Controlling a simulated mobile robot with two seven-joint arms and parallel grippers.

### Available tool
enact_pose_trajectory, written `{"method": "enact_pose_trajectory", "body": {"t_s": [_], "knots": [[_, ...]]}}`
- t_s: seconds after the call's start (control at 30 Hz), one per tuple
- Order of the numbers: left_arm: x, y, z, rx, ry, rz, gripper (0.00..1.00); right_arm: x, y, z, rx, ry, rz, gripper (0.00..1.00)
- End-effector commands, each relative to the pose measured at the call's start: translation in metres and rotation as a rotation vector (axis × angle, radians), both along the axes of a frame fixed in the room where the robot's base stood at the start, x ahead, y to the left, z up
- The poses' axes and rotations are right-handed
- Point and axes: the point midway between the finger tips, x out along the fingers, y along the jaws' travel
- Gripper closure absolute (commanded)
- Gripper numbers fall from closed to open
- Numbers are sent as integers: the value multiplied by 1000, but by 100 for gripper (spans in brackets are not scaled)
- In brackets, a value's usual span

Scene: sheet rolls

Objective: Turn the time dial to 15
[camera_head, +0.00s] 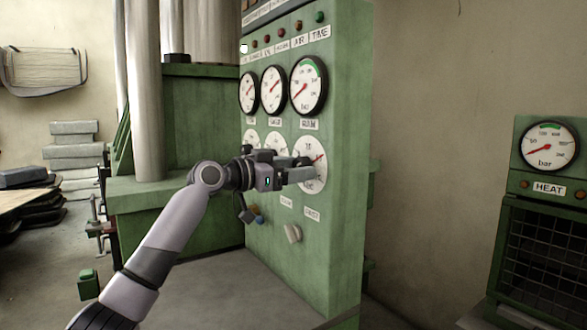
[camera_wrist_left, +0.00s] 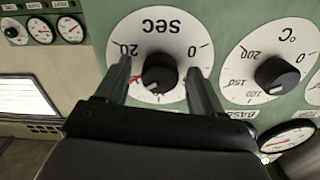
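The time dial is a white round plate marked SEC (camera_wrist_left: 162,22) with a black knob (camera_wrist_left: 160,73) at its middle. It appears upside down in the left wrist view. A red pointer shows beside the knob, close to the left-hand finger; the number it points at is partly hidden. My left gripper (camera_wrist_left: 160,66) is open, one finger on each side of the knob, with gaps between. In the head view the left gripper (camera_head: 299,174) is at the dial (camera_head: 312,150) on the green panel and covers its middle. My right gripper is not in view.
A °C dial (camera_wrist_left: 238,85) with its own black knob sits beside the time dial. Gauges (camera_head: 308,86) and small lamps line the panel above, and a pale switch (camera_head: 293,233) is below. A HEAT unit (camera_head: 549,188) stands at the right.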

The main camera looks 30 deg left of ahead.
Motion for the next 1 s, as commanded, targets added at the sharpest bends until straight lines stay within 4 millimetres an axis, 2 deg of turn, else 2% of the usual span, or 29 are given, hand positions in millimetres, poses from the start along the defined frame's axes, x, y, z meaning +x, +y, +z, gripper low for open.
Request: {"method": "enact_pose_trajectory", "body": {"t_s": [0.37, 0.6, 0.8, 1.0], "knots": [[-5, 3, 0, 0, -3, 2, 30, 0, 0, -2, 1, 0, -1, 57], [-37, 16, -2, 1, -2, 4, 30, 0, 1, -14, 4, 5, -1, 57], [-61, 26, -1, 0, -1, 2, 30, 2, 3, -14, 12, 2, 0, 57], [-67, 28, 0, 0, -1, 1, 30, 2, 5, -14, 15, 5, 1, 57]]}}
